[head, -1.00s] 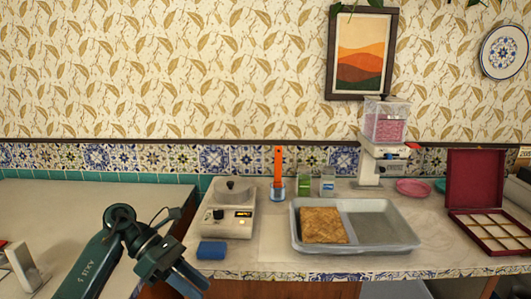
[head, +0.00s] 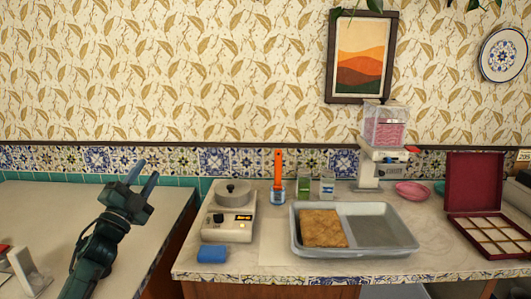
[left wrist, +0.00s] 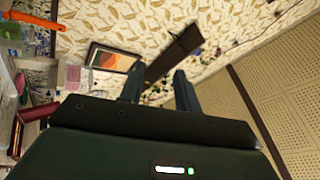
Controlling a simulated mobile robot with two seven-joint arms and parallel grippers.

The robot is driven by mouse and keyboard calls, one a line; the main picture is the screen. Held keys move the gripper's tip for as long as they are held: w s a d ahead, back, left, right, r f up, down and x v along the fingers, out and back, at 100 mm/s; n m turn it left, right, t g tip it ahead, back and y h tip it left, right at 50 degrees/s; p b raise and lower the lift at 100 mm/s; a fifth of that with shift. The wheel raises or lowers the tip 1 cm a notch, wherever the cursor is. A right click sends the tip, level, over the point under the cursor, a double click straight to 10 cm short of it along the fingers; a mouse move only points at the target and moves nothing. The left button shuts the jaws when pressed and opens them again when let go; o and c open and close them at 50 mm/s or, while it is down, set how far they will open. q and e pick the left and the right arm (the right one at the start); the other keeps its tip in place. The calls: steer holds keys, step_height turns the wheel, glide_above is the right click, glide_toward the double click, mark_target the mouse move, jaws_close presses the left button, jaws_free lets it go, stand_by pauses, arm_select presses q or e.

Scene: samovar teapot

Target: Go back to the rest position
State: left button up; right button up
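My left gripper (head: 144,178) is raised above the left counter, its fingers pointing up. In the left wrist view, its two fingers (left wrist: 160,88) stand apart with nothing held between them. They point toward the upper wall, where the framed picture (left wrist: 112,58) shows beyond them. My right gripper does not show in either view; only a dark piece at the right edge of the head view might be part of my right arm.
The right counter holds a scale-like device (head: 230,212), a blue sponge (head: 212,254), a grey tray (head: 385,237) with a brown square slab (head: 323,228), a dispenser (head: 385,140) and an open red box (head: 475,185). The left counter (head: 45,205) has free room.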

arm_select(q)
steer(key=w+a+f+n+g+y, duration=0.3)
steer(key=a+f+n+g+y, duration=0.35)
steer(key=f+n+y, duration=0.6)
steer(key=s+d+f+n+h, duration=0.2)
steer(key=s+d+f+h, duration=0.1)
steer(key=s+f+h, duration=0.15)
steer(key=s+d+f+g+h, duration=0.2)
steer(key=s+d+f, duration=0.7)
steer(key=s+f, duration=0.4)
steer(key=s+d+f+g, duration=0.1)
steer(key=s+d+f, duration=0.1)
steer(key=s, duration=0.5)
steer(key=s+d+f+g+h, duration=0.1)
steer(key=s+d+f, duration=0.1)
steer(key=s+d, duration=0.2)
steer(key=s+d+f+g+h, duration=0.1)
steer(key=s+d+f, duration=0.1)
steer(key=s, duration=0.9)
steer(key=shift+d+f+g, duration=0.35)
steer(key=shift+d+f, duration=0.05)
steer(key=shift+d, duration=0.1)
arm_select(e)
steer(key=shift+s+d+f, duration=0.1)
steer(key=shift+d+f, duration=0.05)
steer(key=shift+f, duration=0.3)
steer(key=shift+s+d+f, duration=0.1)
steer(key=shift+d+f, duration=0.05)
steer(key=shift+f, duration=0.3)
